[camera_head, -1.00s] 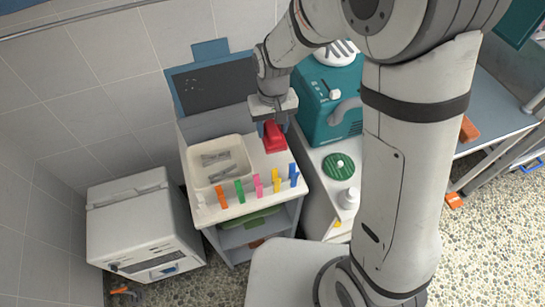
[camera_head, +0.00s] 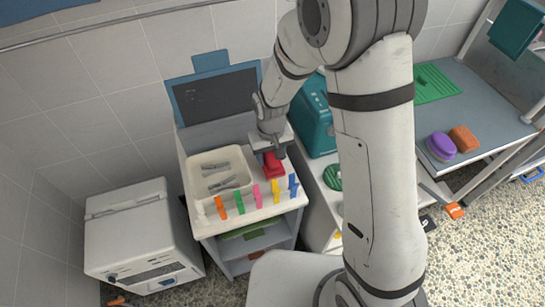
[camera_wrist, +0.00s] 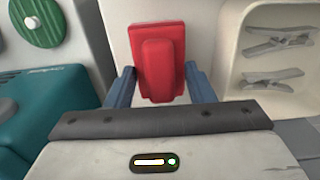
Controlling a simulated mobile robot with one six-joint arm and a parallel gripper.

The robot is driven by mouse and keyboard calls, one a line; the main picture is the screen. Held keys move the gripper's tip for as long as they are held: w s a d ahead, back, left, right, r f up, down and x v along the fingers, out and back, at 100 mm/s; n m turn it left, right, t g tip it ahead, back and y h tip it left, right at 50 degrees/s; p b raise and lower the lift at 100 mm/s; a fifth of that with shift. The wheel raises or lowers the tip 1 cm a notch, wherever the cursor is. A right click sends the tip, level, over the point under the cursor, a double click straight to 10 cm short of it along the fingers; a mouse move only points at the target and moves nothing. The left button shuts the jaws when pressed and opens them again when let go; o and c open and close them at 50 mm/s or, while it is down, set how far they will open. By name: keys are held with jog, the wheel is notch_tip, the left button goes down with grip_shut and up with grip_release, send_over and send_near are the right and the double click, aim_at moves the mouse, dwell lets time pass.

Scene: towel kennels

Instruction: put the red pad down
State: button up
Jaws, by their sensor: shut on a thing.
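The red pad (camera_head: 272,168) is at the right side of the white counter top (camera_head: 262,199), beside the cream tray. My gripper (camera_head: 272,155) is directly above it, pointing down. In the wrist view the red pad (camera_wrist: 158,60) has a raised red grip block on a flat red base. The blue fingers of my gripper (camera_wrist: 158,86) stand on either side of the block, shut on it. Whether the pad's base touches the counter or hangs just above it, I cannot tell.
A cream tray (camera_head: 195,187) with grey clips stands left of the pad. Several coloured pegs, including a pink one (camera_head: 257,196), line the counter's front edge. A teal machine (camera_head: 314,112) stands right. A purple brush (camera_head: 441,146) and orange block (camera_head: 464,139) lie on a far-right bench.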

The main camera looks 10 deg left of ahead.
aim_at(271, 157)
jog(key=shift+f, duration=0.65)
jog(key=shift+c, duration=0.3)
jog(key=o, duration=0.9)
jog(key=shift+o, duration=0.2)
jog(key=shift+f, duration=0.25)
jog(key=r, duration=0.8)
jog(key=shift+s, duration=0.2)
